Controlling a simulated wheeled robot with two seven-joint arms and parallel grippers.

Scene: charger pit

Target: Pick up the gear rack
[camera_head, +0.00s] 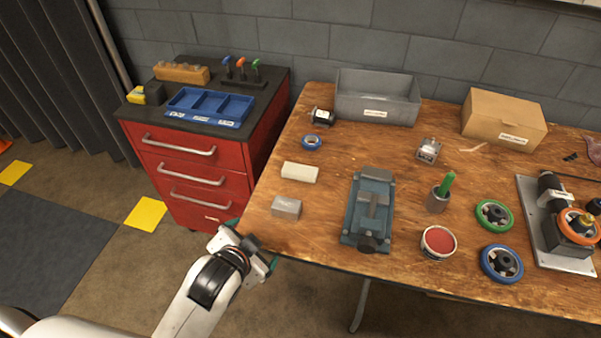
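I cannot tell for sure which thing is the gear rack; no toothed bar shows clearly. A pale plain bar (300,172) lies flat on the left part of the wooden table (330,140). A grey labelled block (286,207) lies in front of it near the left edge. A blue-grey vise (368,210) stands to their right. My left gripper (253,244) is beside the table's front left corner, left of and nearer than the grey block. Its green-tipped fingers are spread apart with nothing seen between them. My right gripper is not in view.
A red drawer cabinet (205,165) with a blue tray (210,106) stands left of the table. A grey bin (378,97) and a cardboard box (504,118) are at the back. A green wheel (494,215), a blue wheel (502,263) and a red-topped can (438,243) crowd the right.

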